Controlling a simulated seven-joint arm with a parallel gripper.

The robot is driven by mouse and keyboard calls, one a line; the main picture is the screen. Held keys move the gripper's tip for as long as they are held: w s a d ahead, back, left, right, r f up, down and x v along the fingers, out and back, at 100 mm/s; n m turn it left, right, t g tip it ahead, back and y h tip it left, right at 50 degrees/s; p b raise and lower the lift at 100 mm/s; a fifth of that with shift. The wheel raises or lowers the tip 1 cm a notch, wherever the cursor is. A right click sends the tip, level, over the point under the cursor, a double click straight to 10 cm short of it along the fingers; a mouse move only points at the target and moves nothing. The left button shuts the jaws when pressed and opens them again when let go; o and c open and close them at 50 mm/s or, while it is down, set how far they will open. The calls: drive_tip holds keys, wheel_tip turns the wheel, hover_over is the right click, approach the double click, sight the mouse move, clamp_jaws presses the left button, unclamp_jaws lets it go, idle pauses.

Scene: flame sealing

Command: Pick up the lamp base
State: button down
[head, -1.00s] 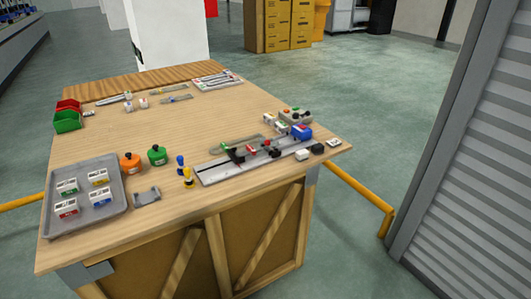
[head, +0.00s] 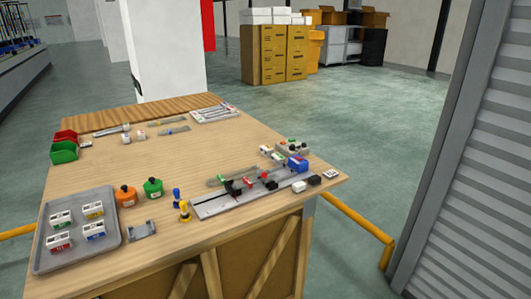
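The wooden workbench (head: 190,165) holds everything. I cannot tell for sure which object is the lamp base. An orange squat round pot with a dark top (head: 126,196) and a green one like it (head: 153,188) stand upright just right of the grey tray. A small grey bracket-like piece (head: 142,231) lies in front of them. A blue-topped small piece (head: 176,194) and a yellow one (head: 184,210) stand between the green pot and the long grey rail. My gripper is not in view.
The grey tray (head: 48,262) holds several white boxes with coloured labels. The long grey rail (head: 215,206) carries red, black and blue parts. Red (head: 65,137) and green (head: 64,153) bins stand at the far left. The bench middle is clear.

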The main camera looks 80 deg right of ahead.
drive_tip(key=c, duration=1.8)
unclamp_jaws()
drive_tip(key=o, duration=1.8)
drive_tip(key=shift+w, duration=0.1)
